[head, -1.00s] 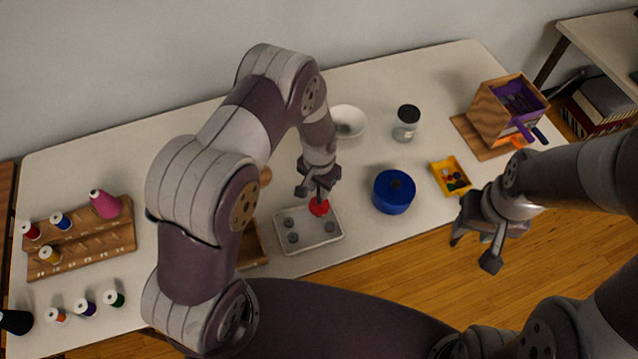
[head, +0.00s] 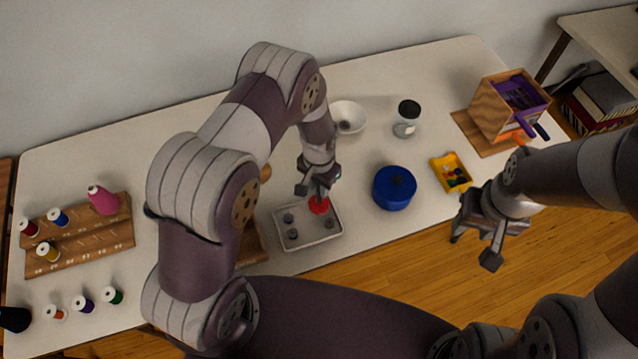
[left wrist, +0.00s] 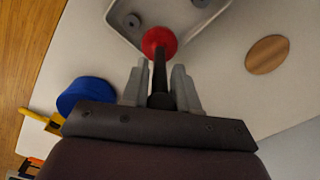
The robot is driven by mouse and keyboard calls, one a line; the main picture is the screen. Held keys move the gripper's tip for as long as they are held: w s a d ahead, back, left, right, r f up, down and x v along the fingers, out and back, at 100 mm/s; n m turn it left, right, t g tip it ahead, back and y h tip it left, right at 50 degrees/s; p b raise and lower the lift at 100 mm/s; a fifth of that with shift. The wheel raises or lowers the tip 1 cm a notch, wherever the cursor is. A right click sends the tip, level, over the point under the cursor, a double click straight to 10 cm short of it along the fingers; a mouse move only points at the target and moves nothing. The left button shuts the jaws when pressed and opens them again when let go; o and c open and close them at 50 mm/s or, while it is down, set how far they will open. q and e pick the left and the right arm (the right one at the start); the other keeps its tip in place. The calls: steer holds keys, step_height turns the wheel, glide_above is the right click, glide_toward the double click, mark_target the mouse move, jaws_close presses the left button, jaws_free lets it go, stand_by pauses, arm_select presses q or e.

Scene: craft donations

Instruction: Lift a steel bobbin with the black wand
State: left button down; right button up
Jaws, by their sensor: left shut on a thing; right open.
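My left gripper (head: 318,190) is shut on the black wand (left wrist: 160,75), which points down with its red round end (head: 319,205) over the back right part of a pale metal tray (head: 310,241). Several small steel bobbins are around; in the head view a bobbin (head: 292,234) and two others sit in the tray. The left wrist view shows a bobbin (left wrist: 132,21) beside the red end. Whether the red end touches a bobbin is hidden. My right gripper (head: 477,242) is open and empty, off the table's front edge.
A blue round tin (head: 394,188) and a yellow tray (head: 463,184) stand right of the metal tray. Behind are a white bowl (head: 352,115) and a dark-lidded jar (head: 407,119). A wooden thread rack (head: 85,250) and loose spools are at left; a wooden box (head: 496,110) is at right.

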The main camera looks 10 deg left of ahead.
arm_select(q)
step_height(320, 180, up, 7)
steer(key=p, duration=0.5)
steer(key=shift+f, duration=0.1)
steer(key=s+d, duration=0.4)
step_height(320, 180, down, 7)
steer(key=b, duration=0.5)
steer(key=shift+w, duration=0.15)
steer(key=shift+a, duration=0.1)
stand_by(0.5)
